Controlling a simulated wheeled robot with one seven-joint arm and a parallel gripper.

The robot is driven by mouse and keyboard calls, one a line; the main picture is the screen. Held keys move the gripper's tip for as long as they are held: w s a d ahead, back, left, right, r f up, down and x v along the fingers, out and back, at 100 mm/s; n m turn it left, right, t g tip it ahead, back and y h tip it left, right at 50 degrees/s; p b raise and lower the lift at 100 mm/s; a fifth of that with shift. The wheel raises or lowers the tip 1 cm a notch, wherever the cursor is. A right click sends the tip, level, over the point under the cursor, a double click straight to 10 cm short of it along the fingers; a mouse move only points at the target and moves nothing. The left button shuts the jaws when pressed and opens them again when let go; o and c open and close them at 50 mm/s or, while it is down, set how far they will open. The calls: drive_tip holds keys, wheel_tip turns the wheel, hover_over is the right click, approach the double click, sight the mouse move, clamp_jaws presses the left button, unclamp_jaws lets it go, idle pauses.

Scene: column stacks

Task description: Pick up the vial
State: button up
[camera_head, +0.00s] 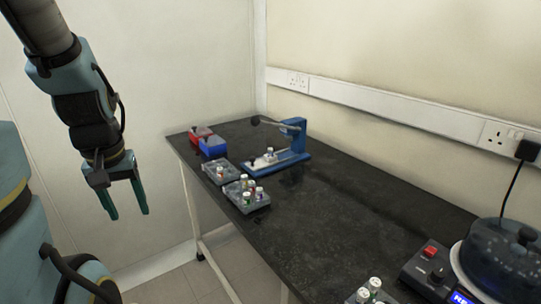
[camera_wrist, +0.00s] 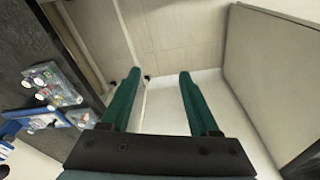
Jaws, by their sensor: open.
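Several small vials with white caps stand in grey racks on the black bench. In the head view one group of vials (camera_head: 246,185) is in the nearer grey rack (camera_head: 236,200), and another vial (camera_head: 220,171) is in the grey rack behind it. More vials (camera_head: 374,285) stand at the bottom edge. I cannot tell which vial the task means. My gripper (camera_head: 126,214) is open and empty, left of the bench and apart from all vials. In the wrist view my gripper (camera_wrist: 157,75) points at the floor, with vials (camera_wrist: 38,84) at the left.
A blue press-like device (camera_head: 292,145) holds a vial at the back of the bench (camera_head: 330,215). Red (camera_head: 201,134) and blue (camera_head: 213,146) boxes sit at the far left end. A round-lidded machine (camera_head: 500,260) stands at the right. The bench middle is clear.

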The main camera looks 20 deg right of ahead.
drive_tip(key=w+d+r+g+p, duration=0.1)
drive_tip(key=w+d+r, duration=0.1)
drive_tip(key=w+d, duration=0.85)
drive_tip(key=w+d+r, duration=0.3)
drive_tip(key=w+d, duration=0.4)
drive_tip(key=w, duration=0.6)
drive_tip(key=p, duration=0.2)
hover_over(270, 149)
drive_tip(key=shift+m+g, duration=0.3)
drive_tip(key=f, duration=0.6)
drive_tip(key=shift+s+a+f, duration=0.15)
drive_tip(key=shift+s+f, duration=0.05)
drive_tip(key=shift+f, duration=0.15)
drive_tip(key=shift+w+d+f+p, duration=0.15)
drive_tip(key=shift+f+p, duration=0.55)
drive_tip(key=shift+f, duration=0.65)
drive_tip(key=shift+w+d+f+p, duration=0.15)
drive_tip(key=shift+f+p, duration=0.55)
drive_tip(key=shift+f, duration=0.6)
drive_tip(key=shift+c, duration=0.2)
clamp_jaws()
